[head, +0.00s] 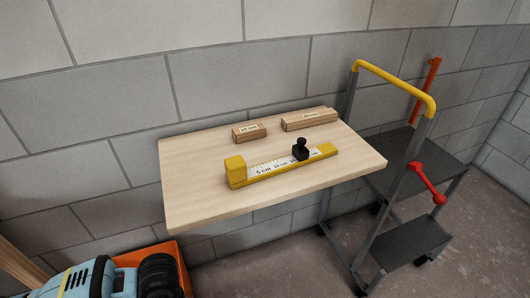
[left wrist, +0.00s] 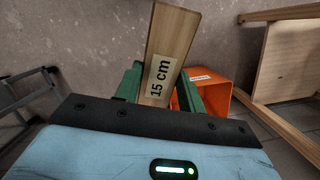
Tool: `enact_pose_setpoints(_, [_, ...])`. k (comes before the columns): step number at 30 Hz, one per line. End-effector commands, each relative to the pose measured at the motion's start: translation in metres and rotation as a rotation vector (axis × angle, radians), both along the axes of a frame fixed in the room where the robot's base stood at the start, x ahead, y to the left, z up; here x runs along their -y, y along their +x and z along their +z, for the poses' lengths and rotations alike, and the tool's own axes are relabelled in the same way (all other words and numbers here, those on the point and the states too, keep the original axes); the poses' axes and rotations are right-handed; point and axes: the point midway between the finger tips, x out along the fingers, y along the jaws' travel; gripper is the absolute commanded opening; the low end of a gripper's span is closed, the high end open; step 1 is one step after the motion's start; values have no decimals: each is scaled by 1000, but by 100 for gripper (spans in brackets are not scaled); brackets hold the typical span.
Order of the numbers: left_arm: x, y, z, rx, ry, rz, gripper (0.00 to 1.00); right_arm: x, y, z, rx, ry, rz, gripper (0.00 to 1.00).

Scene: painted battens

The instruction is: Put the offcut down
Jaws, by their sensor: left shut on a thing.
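The offcut (left wrist: 172,38) is a wooden batten with a white "15 cm" label, seen in the left wrist view. My left gripper (left wrist: 158,88) is shut on it, with a green finger on each side of it. The batten's near end is hidden by my gripper body. In the head view only a blue and black part of my left arm shows at the lower left; the held offcut is not visible there. My right gripper is in neither view.
An orange bin (left wrist: 222,85) stands beyond my gripper. A step ladder (head: 405,185) stands right. The worktop's left part is clear.

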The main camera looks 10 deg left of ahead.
Motion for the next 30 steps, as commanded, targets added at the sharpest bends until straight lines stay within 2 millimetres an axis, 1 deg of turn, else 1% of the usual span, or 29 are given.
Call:
enact_pose_setpoints(1, [3,-6,-5,-8,-1,-47,15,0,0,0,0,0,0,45])
enact_pose_setpoints(6, [10,-23,-19,-23,-3,-199,15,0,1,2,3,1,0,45])
enact_pose_setpoints(7, [9,-17,-9,-7,1,-191,15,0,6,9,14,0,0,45])
enact_pose_setpoints(14, [9,1,36,53,6,-186,15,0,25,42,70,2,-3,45])
enact_pose_setpoints(15, [9,6,47,70,7,-186,15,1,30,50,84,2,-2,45])
enact_pose_setpoints(17, [9,12,63,93,9,-185,15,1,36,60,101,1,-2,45])
enact_pose_setpoints(18, [9,17,76,113,11,-185,15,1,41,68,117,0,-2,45])
enact_pose_setpoints(20, [9,24,92,139,14,-184,15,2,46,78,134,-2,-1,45])
enact_pose_setpoints(21, [9,29,105,160,16,-185,15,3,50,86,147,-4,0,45])
enact_pose_setpoints(24, [9,37,126,195,19,-184,15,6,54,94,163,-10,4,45])
enact_pose_setpoints(27, [9,40,136,212,20,-184,15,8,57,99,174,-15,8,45])
enact_pose_setpoints(29, [9,41,137,215,21,-184,15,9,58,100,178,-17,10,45])
enact_pose_setpoints(30, [9,41,137,214,21,-184,15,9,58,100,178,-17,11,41])
